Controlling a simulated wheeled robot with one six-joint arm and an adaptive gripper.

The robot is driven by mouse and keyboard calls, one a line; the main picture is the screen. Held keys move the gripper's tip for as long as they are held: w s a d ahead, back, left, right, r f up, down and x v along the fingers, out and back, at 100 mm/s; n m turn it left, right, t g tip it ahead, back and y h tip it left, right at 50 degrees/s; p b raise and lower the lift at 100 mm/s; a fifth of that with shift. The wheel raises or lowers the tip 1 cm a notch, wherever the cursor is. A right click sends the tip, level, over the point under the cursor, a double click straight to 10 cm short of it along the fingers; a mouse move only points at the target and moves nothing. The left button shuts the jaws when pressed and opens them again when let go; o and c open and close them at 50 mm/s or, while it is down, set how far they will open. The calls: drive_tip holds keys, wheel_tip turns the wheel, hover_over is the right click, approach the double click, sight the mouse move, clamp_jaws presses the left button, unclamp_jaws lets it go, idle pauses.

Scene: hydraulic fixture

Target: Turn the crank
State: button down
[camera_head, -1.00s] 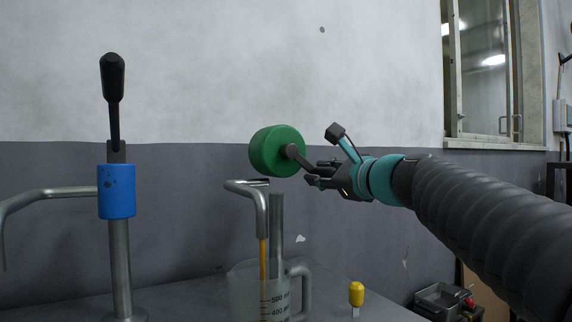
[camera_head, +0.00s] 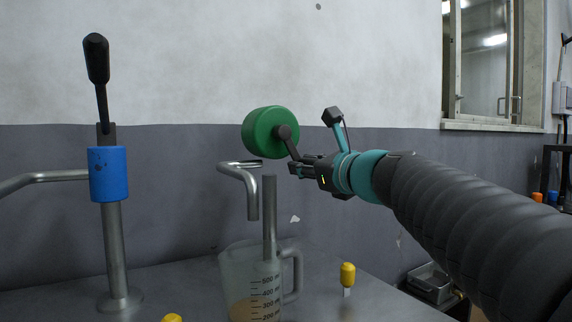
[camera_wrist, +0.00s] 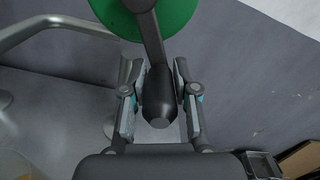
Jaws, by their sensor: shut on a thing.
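The crank is a dark arm (camera_head: 290,145) on the front of a green round drum (camera_head: 262,130), which stands on a grey metal post. In the head view the arm slopes down and right from the drum's hub to my gripper (camera_head: 300,167). In the wrist view my gripper (camera_wrist: 157,100) has its fingers on both sides of the crank's dark bulb-shaped handle (camera_wrist: 158,95) and is shut on it. The drum (camera_wrist: 150,15) shows at the top there. The handle is mostly hidden by my fingers in the head view.
A bent spout (camera_head: 245,175) sits above a measuring jug (camera_head: 250,270) holding amber liquid. Left stands a blue-collared post (camera_head: 108,175) with a black-handled lever (camera_head: 97,65). A yellow-capped piece (camera_head: 347,275) is on the grey bench (camera_head: 190,290). The wall is close behind.

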drive_tip(key=shift+r, duration=0.35)
drive_tip(key=c, duration=1.1)
unclamp_jaws()
drive_tip(key=shift+o, duration=0.9)
drive_tip(key=shift+f, duration=0.2)
drive_tip(key=v, duration=1.2)
